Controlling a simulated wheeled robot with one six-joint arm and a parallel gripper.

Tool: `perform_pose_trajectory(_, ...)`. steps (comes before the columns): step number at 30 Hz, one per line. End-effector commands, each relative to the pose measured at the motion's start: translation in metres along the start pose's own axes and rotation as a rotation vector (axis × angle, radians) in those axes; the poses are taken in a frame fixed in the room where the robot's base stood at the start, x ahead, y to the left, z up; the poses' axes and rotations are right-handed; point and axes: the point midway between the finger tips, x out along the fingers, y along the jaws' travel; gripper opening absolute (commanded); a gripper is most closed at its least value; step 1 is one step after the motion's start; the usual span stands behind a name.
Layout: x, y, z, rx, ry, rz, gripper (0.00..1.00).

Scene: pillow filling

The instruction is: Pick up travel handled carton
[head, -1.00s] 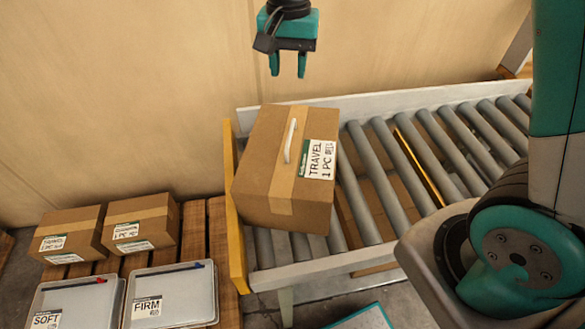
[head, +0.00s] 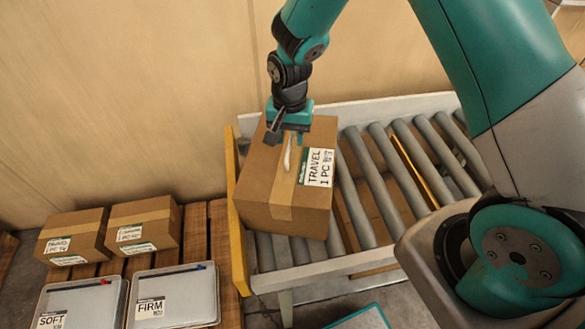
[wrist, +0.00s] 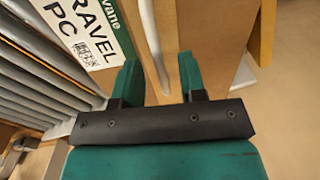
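The travel handled carton (head: 270,195) is a brown box with a white strap handle (head: 288,153) along its top tape and a white label reading TRAVEL 1 PC. It sits on the left end of the roller conveyor. My gripper (head: 289,138) is over the far part of the carton's top, pointing down. In the wrist view, the teal fingers of my gripper (wrist: 160,75) are apart, with the white handle (wrist: 151,45) between them. The carton's top (wrist: 215,50) fills the view behind. I cannot tell whether the fingertips touch the carton.
The conveyor's rollers (head: 377,185) run right, with a yellow end plate (head: 236,230) at left. Two smaller brown cartons (head: 75,235) (head: 143,220) and two bins marked SOFT (head: 80,305) and FIRM (head: 172,295) sit on wooden slats. A plain wall stands behind.

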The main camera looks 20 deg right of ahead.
Motion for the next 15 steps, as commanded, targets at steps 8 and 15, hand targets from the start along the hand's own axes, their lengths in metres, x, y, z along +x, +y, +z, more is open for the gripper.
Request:
perform_pose_trajectory(8, 0.022, 0.0, 0.0, 0.0, 0.001, -0.001, 0.38)
perform_pose_trajectory(15, 0.022, 0.0, 0.0, 0.0, 0.001, -0.001, 0.17)
